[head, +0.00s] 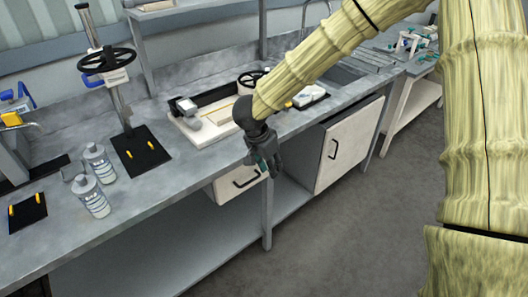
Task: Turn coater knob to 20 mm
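I cannot make out a knob or a mm scale. My gripper (266,170) hangs pointing down at the bench's front edge, to the right of the white device and apart from it. Its dark fingers have teal parts. Nothing is seen in them, but their gap is too small to judge.
A stand with a black handwheel (107,61) rises at the left of the grey bench (150,205). Two bottles (93,196) and black mats with yellow pieces (141,150) stand near. White drawer fronts (349,143) are below. The floor (345,240) in front is clear.

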